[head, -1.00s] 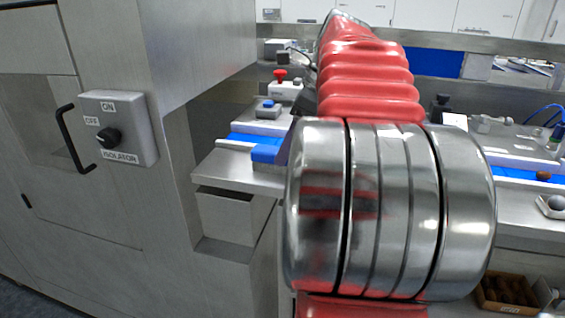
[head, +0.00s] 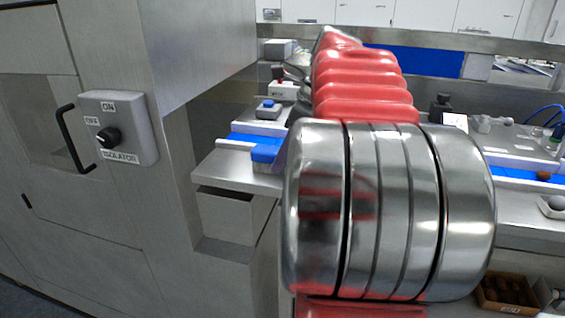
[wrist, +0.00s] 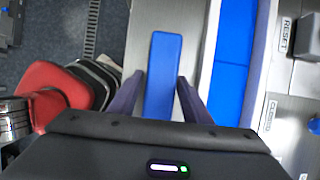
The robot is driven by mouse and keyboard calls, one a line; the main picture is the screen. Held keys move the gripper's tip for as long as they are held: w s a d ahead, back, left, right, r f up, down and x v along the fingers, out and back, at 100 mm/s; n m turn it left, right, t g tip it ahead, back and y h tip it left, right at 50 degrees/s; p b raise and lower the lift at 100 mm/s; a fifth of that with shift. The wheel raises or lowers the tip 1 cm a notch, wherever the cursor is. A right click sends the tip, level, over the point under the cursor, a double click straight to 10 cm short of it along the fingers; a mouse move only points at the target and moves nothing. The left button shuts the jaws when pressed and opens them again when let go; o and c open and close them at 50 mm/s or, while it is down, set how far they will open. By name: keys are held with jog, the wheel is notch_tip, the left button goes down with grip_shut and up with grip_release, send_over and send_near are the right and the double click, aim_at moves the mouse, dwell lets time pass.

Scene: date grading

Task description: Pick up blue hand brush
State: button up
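The blue hand brush (wrist: 165,72) shows in the wrist view as a long blue block lying on a steel ledge (wrist: 147,20). In the head view the brush (head: 265,153) lies near the ledge's left end, in front of the blue belt. My gripper (wrist: 161,80) is open in the wrist view, with one dark finger on either side of the brush and small gaps between. The brush's near end is hidden by the gripper body. In the head view my arm hides most of the gripper.
A blue belt (wrist: 236,40) with a pale rail runs right of the brush. Beyond it are RESET and CLOSED labels on a steel panel. In the head view, a blue-button box (head: 268,109) stands behind the brush, and a steel cabinet with an isolator switch (head: 118,130) stands left.

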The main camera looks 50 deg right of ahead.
jog(key=c, duration=0.8)
jog(key=shift+r, duration=0.1)
jog(key=shift+c, duration=0.2)
notch_tip(320, 180, up, 10)
jog(key=shift+f, duration=0.1)
dwell(0.5)
